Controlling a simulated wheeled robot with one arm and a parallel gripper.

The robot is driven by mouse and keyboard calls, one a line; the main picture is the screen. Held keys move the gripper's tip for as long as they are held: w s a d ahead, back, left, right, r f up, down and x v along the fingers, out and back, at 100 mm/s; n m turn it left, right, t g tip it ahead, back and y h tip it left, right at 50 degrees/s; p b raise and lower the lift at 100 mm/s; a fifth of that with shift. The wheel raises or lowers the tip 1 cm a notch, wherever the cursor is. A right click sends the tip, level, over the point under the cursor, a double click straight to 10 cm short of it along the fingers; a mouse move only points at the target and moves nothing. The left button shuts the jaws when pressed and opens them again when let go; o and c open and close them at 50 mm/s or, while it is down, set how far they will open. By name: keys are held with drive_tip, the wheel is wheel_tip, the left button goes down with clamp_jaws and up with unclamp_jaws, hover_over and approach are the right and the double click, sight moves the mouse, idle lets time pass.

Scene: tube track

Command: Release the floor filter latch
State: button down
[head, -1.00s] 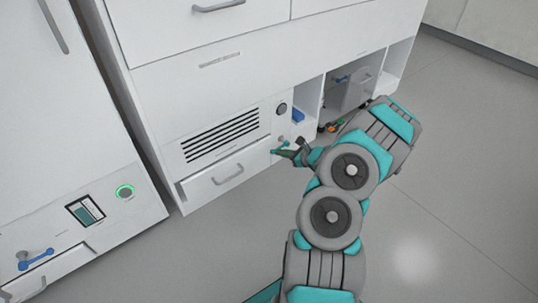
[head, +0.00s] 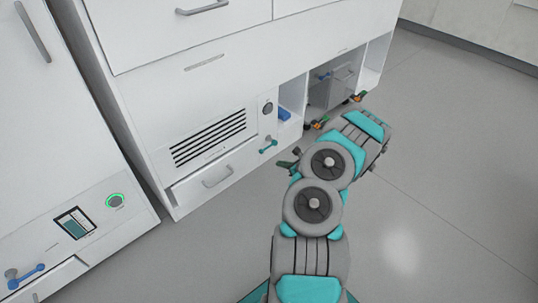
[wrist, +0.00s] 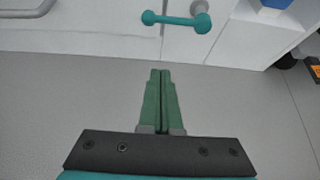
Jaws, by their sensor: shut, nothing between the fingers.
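A teal lever latch (head: 268,146) with a rounded end sits on the front of the white cabinet, right of a low drawer (head: 196,190). In the wrist view the latch (wrist: 176,20) lies nearly level, its pivot at the right end. My gripper (head: 281,164) is just in front of and below the latch, apart from it. In the wrist view my gripper's green fingers (wrist: 160,73) are together, empty, pointing toward the cabinet with a gap of floor before it. The drawer's top edge appears to stand slightly out from the cabinet face.
A black slatted vent (head: 208,136) is above the drawer. A round dark knob (head: 267,108) is above the latch. Open bays to the right hold a blue item (head: 284,114) and a grey wheeled cart (head: 333,88). Another machine at left has a blue lever (head: 27,276). The floor is clear.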

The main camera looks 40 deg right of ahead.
sight(268, 147)
drive_tip(key=w, duration=0.7)
drive_tip(key=shift+w+a+b, duration=0.3)
drive_tip(key=shift+w+b, duration=0.1)
drive_tip(key=shift+b, duration=0.05)
